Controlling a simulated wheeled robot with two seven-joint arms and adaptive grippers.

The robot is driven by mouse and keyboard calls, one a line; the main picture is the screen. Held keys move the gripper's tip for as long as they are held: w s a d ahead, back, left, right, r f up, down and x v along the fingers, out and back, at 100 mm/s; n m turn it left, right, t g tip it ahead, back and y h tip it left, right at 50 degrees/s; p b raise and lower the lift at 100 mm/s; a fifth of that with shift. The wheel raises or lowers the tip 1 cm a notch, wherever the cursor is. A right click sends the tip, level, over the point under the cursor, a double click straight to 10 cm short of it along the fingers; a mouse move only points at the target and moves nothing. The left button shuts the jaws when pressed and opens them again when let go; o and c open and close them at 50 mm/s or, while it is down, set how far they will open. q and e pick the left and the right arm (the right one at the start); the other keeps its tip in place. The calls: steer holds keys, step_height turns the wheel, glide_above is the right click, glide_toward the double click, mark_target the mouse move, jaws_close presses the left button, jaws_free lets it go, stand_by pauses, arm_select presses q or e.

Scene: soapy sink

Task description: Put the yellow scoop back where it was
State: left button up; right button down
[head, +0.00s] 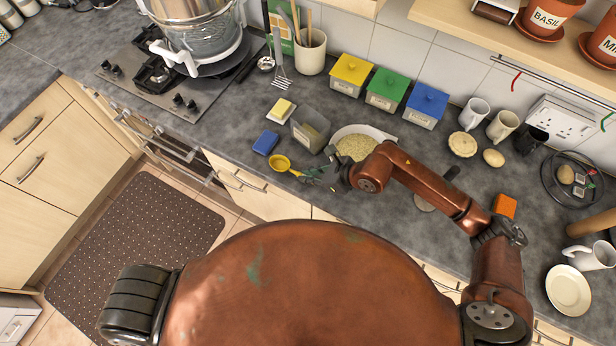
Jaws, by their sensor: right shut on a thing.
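The yellow scoop (280,163) is near the counter's front edge, its round bowl to the left and its handle running right into my right gripper (306,176). The right gripper is shut on the handle; its fingers hide the handle's end. I cannot tell whether the scoop touches the counter. A white bowl (378,132) of yellowish grains stands just behind the right gripper, partly hidden by my arm. My left gripper is not in view.
A blue block (265,143), a grey container (298,126) and a yellow-and-white sponge (283,110) lie near the scoop. Yellow (351,73), green (386,88) and blue (426,105) lidded boxes stand along the wall. Cups, a pie and an orange block (504,206) are to the right.

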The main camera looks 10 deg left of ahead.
steer(key=shift+f, duration=0.95)
steer(key=c, duration=2.4)
jaws_free()
steer(key=shift+f, duration=0.15)
steer(key=o, duration=0.4)
steer(key=shift+o, duration=0.2)
steer(key=shift+r, duration=0.2)
steer(key=v, duration=1.2)
steer(key=shift+b, duration=0.45)
steer(key=shift+s, duration=0.1)
